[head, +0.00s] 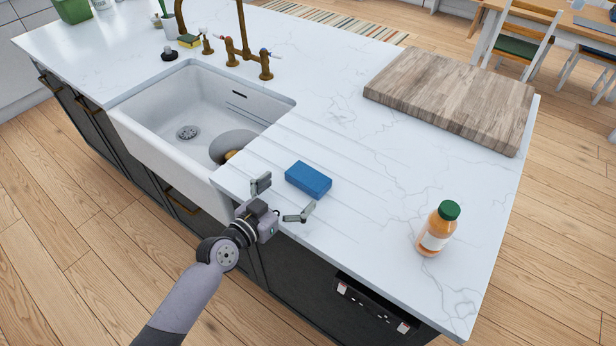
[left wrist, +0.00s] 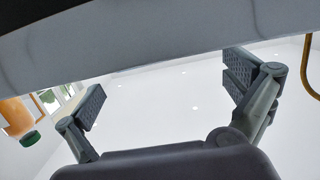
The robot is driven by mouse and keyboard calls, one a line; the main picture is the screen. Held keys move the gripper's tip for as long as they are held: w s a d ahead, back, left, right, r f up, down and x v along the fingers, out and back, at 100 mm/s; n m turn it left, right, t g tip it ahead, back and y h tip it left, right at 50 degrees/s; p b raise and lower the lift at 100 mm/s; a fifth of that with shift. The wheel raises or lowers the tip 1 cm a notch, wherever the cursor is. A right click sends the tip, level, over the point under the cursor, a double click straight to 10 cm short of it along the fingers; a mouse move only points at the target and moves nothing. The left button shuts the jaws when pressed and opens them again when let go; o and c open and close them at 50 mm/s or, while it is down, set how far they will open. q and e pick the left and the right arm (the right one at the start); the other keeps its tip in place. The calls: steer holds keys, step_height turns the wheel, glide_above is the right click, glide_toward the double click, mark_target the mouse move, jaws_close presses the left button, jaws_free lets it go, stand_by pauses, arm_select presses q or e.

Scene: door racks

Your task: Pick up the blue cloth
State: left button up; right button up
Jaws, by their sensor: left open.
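The blue cloth (head: 308,180) looks like a small thick folded block. It lies flat on the white marble countertop (head: 345,215), right of the sink. My left gripper (head: 282,199) is open and empty at the counter's front edge, just in front of the cloth and apart from it. Its two fingers are spread on either side of the cloth's near side. In the left wrist view the open fingers (left wrist: 165,90) show with nothing between them, and the cloth is not visible there. My right gripper is not in view.
The sink (head: 165,105) holds a grey round dish (head: 232,143). Brass taps (head: 246,55) stand behind it. A wooden board (head: 450,95) lies at the back right. An orange bottle (head: 438,230) with a green cap stands at the right. The counter around the cloth is clear.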

mark_target(305, 179)
arm_select(q)
steer(key=p+x, duration=0.1)
steer(key=x, duration=0.4)
steer(key=shift+w+d, duration=0.1)
steer(key=shift+d, duration=0.1)
steer(key=shift+a, duration=0.1)
steer(key=shift+c, duration=0.5)
steer(key=c, duration=0.8)
steer(key=shift+o, duration=0.2)
steer(key=shift+r, duration=0.1)
